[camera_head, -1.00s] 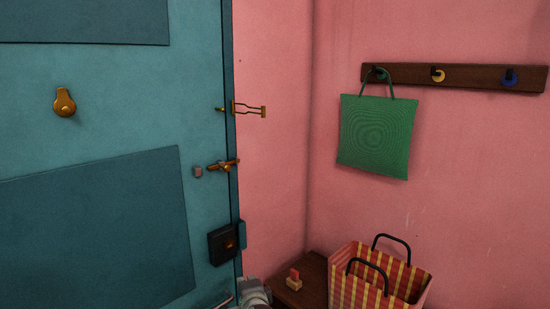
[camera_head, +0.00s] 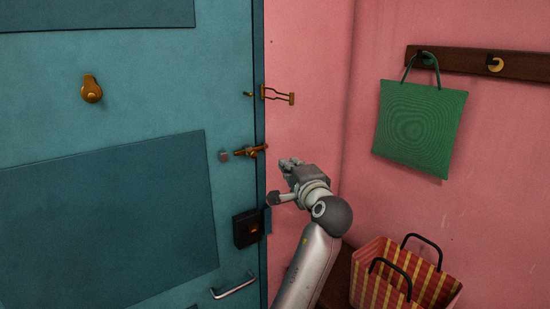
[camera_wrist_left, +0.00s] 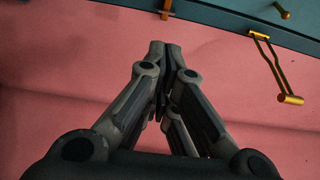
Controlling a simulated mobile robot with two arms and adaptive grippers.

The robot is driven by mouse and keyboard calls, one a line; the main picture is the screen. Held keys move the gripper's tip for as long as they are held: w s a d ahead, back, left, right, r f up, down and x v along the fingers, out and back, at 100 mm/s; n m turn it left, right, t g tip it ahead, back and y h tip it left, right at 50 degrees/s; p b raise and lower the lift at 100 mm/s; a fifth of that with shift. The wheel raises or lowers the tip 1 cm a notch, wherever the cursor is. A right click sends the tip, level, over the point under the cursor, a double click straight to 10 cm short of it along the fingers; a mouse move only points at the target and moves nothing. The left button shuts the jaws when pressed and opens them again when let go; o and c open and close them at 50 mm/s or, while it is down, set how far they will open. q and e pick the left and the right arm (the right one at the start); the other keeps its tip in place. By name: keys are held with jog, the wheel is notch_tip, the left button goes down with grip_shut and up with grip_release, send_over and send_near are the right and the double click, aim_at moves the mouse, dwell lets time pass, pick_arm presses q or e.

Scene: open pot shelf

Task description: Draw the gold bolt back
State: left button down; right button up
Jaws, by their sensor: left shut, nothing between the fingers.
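The gold bolt (camera_head: 250,151) is a small brass-coloured piece at the right edge of the teal door (camera_head: 110,110), with a grey block (camera_head: 224,155) to its left. My left gripper (camera_head: 288,164) is in front of the pink wall, to the right of the bolt and slightly lower in the picture, apart from it. Its fingers are shut and empty. In the left wrist view the closed fingertips (camera_wrist_left: 165,50) point toward the door edge, and an orange-brown end, apparently the bolt's (camera_wrist_left: 167,9), shows just beyond them. My right gripper is not in view.
A gold looped door guard (camera_head: 278,95) sticks out above the bolt. A dark lock box (camera_head: 247,228) and a metal pull handle (camera_head: 233,285) are below. A green bag (camera_head: 420,128) hangs from a wooden rail (camera_head: 470,62); a striped basket (camera_head: 385,290) stands lower right.

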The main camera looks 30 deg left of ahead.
aim_at(263, 149)
pick_arm(q)
jog(key=w+a+p, duration=0.1)
jog(key=a+p, duration=0.1)
jog(key=w+a+p, duration=0.1)
jog(key=a+p, duration=0.1)
jog(key=a, duration=0.1)
jog(key=w+a+p, duration=0.2)
jog(key=a, duration=0.1)
jog(key=shift+a+r, duration=0.15)
jog(key=shift+s+a+p, duration=0.2)
jog(key=shift+s+p, duration=0.1)
jog(key=shift+s, duration=0.35)
jog(key=shift+w+f, duration=0.1)
jog(key=shift+f, duration=0.1)
